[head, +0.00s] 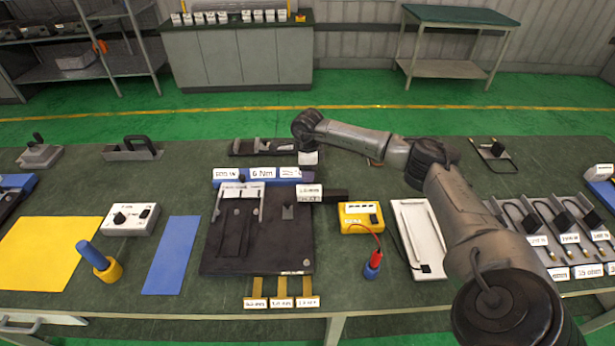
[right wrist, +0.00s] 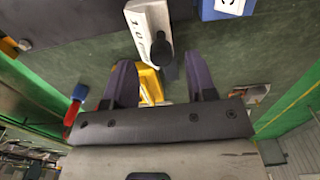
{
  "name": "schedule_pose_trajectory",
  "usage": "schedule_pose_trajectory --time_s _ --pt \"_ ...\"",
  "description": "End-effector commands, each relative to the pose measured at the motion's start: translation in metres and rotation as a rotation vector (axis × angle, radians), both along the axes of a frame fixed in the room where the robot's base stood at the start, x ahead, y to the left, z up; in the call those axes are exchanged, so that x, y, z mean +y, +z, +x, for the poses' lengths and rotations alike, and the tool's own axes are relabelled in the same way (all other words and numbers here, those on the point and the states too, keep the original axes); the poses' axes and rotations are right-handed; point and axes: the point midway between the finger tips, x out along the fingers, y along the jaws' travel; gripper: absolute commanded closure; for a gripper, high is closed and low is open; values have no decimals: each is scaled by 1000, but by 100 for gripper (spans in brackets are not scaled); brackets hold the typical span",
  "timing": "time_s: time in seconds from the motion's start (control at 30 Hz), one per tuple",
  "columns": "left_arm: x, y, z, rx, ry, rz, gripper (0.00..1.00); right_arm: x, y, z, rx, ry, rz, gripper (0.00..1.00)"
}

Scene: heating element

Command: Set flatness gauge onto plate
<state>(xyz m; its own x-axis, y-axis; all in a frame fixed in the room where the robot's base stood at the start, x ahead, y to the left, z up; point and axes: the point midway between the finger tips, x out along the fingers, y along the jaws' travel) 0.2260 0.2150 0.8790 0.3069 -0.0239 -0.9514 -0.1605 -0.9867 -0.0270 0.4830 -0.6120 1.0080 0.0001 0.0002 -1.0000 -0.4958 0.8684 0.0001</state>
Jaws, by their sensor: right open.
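The plate (head: 258,250) is a dark, thick slab in the middle of the bench. A white-labelled block with a dark bar (head: 335,195), which looks like the flatness gauge, lies at the plate's right rear corner. I cannot tell whether it rests on the plate. In the right wrist view, the labelled block (right wrist: 149,18) has a grey rounded end just beyond my fingers, beside the plate (right wrist: 55,18). My right gripper (right wrist: 162,80) is open, its two fingers apart with nothing clasped. In the head view its wrist is behind the plate and its fingers are unclear. My left gripper is not in view.
A blue labelled tool (head: 285,174) lies along the plate's rear edge. A yellow meter (head: 360,217) with a red probe (head: 373,264) and a white tray (head: 420,235) stand right of the plate. A blue mat (head: 171,255) and yellow sheet (head: 45,255) lie left.

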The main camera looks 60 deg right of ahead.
Motion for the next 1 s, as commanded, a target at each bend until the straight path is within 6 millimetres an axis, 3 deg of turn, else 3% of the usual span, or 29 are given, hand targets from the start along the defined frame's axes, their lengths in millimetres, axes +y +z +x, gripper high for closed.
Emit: schedule_pose_trajectory --time_s 0.2,0.5,1.0 --pt "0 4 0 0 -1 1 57 0 46 0 -2 1 -2 49" --pt "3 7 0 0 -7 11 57 1 86 1 -1 1 0 49" --pt "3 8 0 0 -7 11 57 1 97 0 1 0 0 49"
